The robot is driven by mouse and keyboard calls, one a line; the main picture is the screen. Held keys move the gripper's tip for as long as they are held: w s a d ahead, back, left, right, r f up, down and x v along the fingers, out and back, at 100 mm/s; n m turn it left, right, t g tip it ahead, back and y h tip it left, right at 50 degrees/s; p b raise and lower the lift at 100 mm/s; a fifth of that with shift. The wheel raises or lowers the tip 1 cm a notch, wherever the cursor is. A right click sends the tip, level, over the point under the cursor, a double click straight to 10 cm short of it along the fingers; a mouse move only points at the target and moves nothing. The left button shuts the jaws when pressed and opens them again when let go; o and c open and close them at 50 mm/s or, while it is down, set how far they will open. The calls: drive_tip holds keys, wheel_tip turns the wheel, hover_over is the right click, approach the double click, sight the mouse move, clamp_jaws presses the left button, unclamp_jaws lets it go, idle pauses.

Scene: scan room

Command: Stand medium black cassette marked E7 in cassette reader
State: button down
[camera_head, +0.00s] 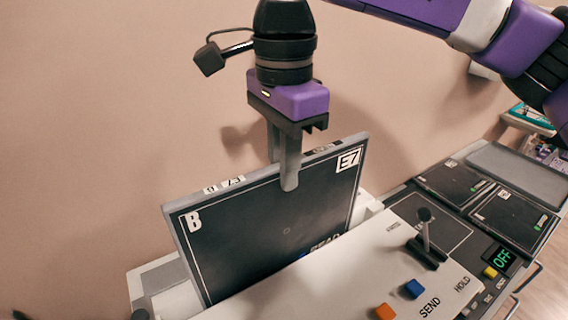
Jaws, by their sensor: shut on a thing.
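The black cassette marked E7 (265,230) stands upright, tilted a little in the picture, with a grey rim, a white B at its left and E7 at its upper right. My gripper (289,180) points down and is shut on its top edge near the middle. One finger lies over the front face; the other is mostly hidden behind. The cassette's lower edge is hidden behind the white top of the cassette reader (345,268), so I cannot tell whether it rests on the bottom of a slot.
The reader top carries an orange button (385,312), a blue button (413,289) and a black lever (427,240). More dark cassettes (455,181) lie flat at the right. A plain wall stands close behind.

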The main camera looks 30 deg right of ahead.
sight(284, 195)
drive_tip(key=shift+f+b, duration=0.45)
drive_tip(key=shift+f, duration=0.15)
drive_tip(key=shift+f+b, duration=0.3)
drive_tip(key=shift+f, duration=0.05)
drive_tip(key=shift+f+b, duration=0.3)
drive_tip(key=shift+f, duration=0.4)
drive_tip(key=shift+f+b, duration=1)
drive_tip(key=shift+b, duration=0.05)
drive_tip(key=c, duration=1.3)
unclamp_jaws()
drive_tip(key=shift+c, duration=0.2)
